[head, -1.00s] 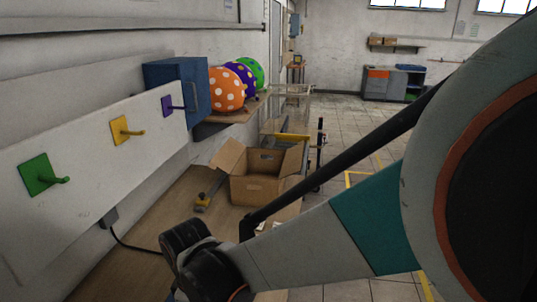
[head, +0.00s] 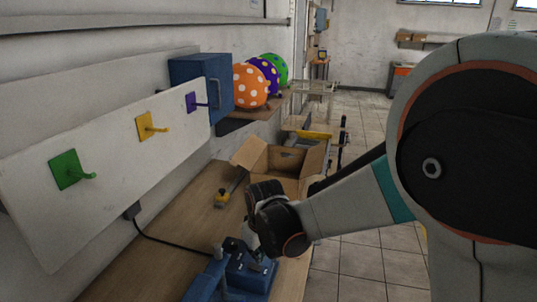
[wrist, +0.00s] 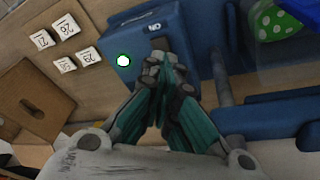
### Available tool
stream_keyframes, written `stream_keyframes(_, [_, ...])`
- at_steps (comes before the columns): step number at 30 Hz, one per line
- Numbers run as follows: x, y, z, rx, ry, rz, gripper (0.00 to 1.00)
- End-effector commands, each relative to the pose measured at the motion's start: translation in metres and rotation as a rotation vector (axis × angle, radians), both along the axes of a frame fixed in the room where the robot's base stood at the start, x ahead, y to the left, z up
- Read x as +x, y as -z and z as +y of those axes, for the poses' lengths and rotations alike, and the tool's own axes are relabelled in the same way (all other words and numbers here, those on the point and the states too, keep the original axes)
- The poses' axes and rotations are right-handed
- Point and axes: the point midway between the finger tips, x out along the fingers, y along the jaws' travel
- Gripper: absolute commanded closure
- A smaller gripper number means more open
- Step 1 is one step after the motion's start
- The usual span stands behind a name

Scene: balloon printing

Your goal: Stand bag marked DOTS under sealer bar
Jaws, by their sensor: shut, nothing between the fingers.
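In the wrist view my gripper (wrist: 163,68) is shut and empty, its fingertips over or close to the blue sealer (wrist: 188,25). The sealer has an ON label and a round white button with a green rim. Blue bars (wrist: 270,120) extend at the right of this view. A green piece with white dots (wrist: 278,20) shows at the top right, seemingly behind clear film. I cannot read DOTS on it. In the head view the blue sealer (head: 250,274) is at the bottom, partly hidden by my wrist.
An open cardboard box (head: 278,160) stands on the bench behind my wrist. Small white numbered blocks (wrist: 65,27) lie left of the sealer. Dotted balloons (head: 250,87) rest on the shelf. Coloured hooks (head: 148,126) line the wall board.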

Motion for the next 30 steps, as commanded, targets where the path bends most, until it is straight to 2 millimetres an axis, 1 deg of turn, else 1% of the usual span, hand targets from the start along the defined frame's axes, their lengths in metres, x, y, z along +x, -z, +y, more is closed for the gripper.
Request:
stream_keyframes(1, [0.016,-0.009,-0.019,0.019,0.073,-0.022,1.00])
stream_keyframes(2, [0.023,-0.015,-0.030,0.031,0.114,-0.036,1.00])
stream_keyframes(3, [0.031,-0.023,-0.044,0.047,0.167,-0.056,1.00])
stream_keyframes(4, [0.035,-0.030,-0.055,0.058,0.206,-0.069,1.00])
stream_keyframes(6, [0.036,-0.045,-0.076,0.078,0.269,-0.095,1.00])
stream_keyframes(8, [0.031,-0.056,-0.088,0.089,0.302,-0.110,1.00])
stream_keyframes(11, [0.018,-0.072,-0.105,0.102,0.342,-0.131,1.00])
stream_keyframes(15, [-0.007,-0.091,-0.128,0.116,0.387,-0.155,1.00])
stream_keyframes(18, [-0.027,-0.102,-0.143,0.125,0.418,-0.172,1.00])
stream_keyframes(24, [-0.068,-0.116,-0.171,0.143,0.480,-0.209,1.00])
stream_keyframes(30, [-0.110,-0.120,-0.195,0.162,0.542,-0.246,1.00])
